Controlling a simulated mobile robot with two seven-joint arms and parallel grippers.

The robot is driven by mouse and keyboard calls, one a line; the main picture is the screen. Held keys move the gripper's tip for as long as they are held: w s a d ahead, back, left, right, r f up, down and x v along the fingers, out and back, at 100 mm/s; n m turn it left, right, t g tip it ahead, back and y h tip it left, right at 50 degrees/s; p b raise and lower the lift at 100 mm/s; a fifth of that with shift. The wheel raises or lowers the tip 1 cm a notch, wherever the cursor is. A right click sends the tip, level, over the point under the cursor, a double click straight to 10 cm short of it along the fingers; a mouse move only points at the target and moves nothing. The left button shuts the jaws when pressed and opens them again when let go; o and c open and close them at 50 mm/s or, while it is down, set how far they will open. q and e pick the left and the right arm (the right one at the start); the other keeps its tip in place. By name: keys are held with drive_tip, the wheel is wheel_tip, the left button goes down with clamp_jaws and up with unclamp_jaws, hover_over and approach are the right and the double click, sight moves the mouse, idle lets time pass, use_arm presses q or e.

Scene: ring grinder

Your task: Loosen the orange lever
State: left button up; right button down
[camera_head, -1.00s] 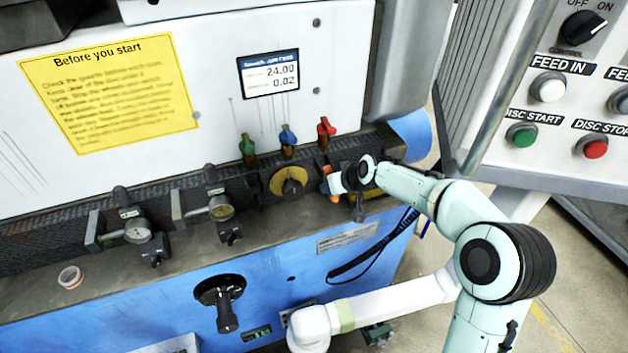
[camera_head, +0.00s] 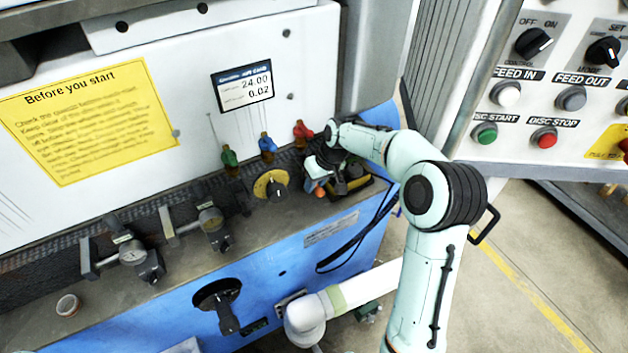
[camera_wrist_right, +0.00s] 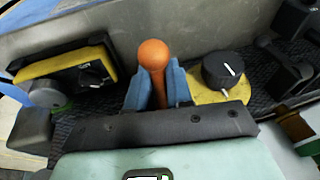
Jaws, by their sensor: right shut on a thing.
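The orange lever (camera_wrist_right: 154,62) stands between the two blue fingers of my right gripper (camera_wrist_right: 157,88) in the right wrist view. It has a round knob on top that sticks up past the fingers. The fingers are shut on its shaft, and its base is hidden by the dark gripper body. In the head view only a small part of the orange lever (camera_head: 319,191) shows below my right gripper (camera_head: 316,180), on the machine's ledge. My left gripper is not in view.
A yellow dial with a black knob (camera_head: 272,184) sits just left of the lever. Green (camera_head: 229,157), blue (camera_head: 267,144) and red (camera_head: 302,131) levers stand behind it. A yellow-and-black switch box (camera_wrist_right: 66,68) is close on the other side. A control panel (camera_head: 560,95) stands at right.

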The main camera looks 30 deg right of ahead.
drive_tip(key=c, duration=1.2)
unclamp_jaws()
drive_tip(key=shift+r, duration=0.1)
drive_tip(key=v, duration=1.3)
drive_tip(key=shift+s, duration=0.1)
